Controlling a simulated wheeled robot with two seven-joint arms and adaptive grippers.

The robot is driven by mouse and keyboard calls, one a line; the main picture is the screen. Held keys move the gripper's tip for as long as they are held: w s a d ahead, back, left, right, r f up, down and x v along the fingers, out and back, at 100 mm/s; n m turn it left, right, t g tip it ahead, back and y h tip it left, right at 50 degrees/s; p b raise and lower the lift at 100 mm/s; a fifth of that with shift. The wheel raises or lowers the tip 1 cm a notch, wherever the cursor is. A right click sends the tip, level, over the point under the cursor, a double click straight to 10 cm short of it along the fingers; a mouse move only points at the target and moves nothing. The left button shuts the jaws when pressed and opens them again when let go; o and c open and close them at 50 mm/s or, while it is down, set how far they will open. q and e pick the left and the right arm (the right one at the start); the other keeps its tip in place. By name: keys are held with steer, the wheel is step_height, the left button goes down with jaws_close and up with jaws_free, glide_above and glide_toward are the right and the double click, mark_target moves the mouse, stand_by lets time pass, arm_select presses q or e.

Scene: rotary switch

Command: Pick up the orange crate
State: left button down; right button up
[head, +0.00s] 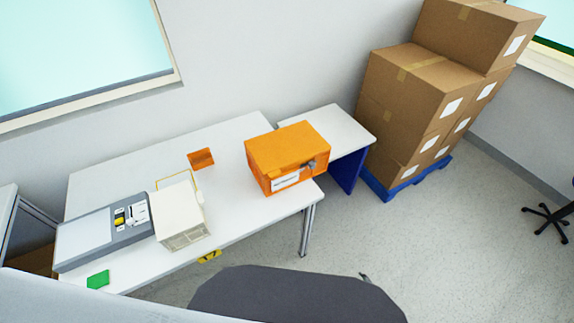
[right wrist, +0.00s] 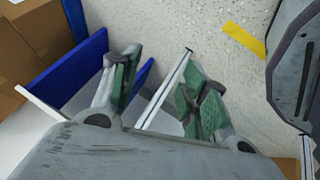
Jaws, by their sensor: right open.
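The orange crate (head: 283,148) is a closed box with a white label and a grey latch on its front side. It sits at the right end of the white table (head: 225,148) in the head view. My right gripper (right wrist: 160,75) is open and empty in the right wrist view, with its green-padded fingers apart. A table leg and pale floor show between and beyond the fingers. A patch of orange-brown, perhaps the crate, shows at that view's lower right. In the head view the right gripper is hardly visible. My left gripper is out of view.
A white box (head: 181,222) with a yellow handle and a grey device (head: 100,235) stand left on the table. An orange card (head: 201,158) and green card (head: 98,279) lie there. Stacked cardboard boxes (head: 405,100) stand right.

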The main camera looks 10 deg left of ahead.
steer(key=w+a+r+n+t+y+b, duration=0.2)
steer(key=w+a+r+n+t+b, duration=0.15)
steer(key=w+r, duration=0.45)
steer(key=w+a+r+n+t+y+b, duration=0.1)
steer(key=w+a+r+n+t+b, duration=0.2)
steer(key=w+r, duration=0.5)
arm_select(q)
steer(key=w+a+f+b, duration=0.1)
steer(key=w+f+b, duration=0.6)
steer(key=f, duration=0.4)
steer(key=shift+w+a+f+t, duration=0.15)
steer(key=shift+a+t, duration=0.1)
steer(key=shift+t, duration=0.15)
arm_select(e)
steer(key=a+r+n+y, duration=0.3)
steer(key=a+r, duration=0.3)
steer(key=r, duration=0.4)
steer(key=w+a+r+n+t+y, duration=0.1)
steer(key=a+r+n+y, duration=0.2)
steer(key=a+r+n, duration=0.3)
step_height(320, 180, up, 4)
steer(key=shift+w+r, duration=0.1)
steer(key=shift+w, duration=0.1)
steer(key=shift+a+t, duration=0.15)
steer(key=shift+t, duration=0.1)
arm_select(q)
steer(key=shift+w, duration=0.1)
arm_select(e)
steer(key=x, duration=0.8)
steer(key=shift+w, duration=0.25)
